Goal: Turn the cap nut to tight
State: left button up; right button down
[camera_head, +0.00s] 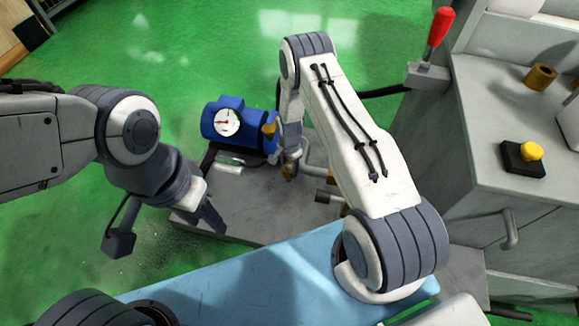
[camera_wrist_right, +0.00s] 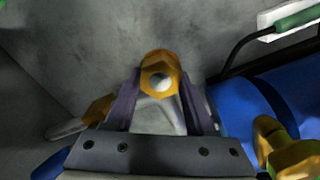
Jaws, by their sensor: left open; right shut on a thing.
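The brass-coloured hexagonal cap nut (camera_wrist_right: 160,66) is at the centre of the right wrist view, with a pale rounded end facing the camera. My right gripper (camera_wrist_right: 162,100) is shut on it, one dark finger on each side. In the head view my right gripper (camera_head: 291,160) points down beside the blue gauge unit (camera_head: 240,117), and a small brass piece (camera_head: 288,172) shows at its tips; the fingers are too small there to make out the grip. My left gripper (camera_head: 212,216) is open and empty, low over the left part of the grey base plate (camera_head: 250,229).
A white dial gauge (camera_head: 228,122) sits on the blue unit, with a brass fitting (camera_head: 268,129) beside it. At the right stands a grey machine cabinet with a red-handled lever (camera_head: 438,30) and a yellow button (camera_head: 531,151). Green floor lies open at the back.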

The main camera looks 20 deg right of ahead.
aim_at(289, 167)
jog(key=shift+c, duration=1.2)
grip_release()
notch_tip(289, 167, up, 10)
jog(key=p, duration=0.3)
jog(key=shift+f+p, duration=0.15)
jog(key=shift+p, duration=0.25)
jog(key=shift+r, duration=0.4)
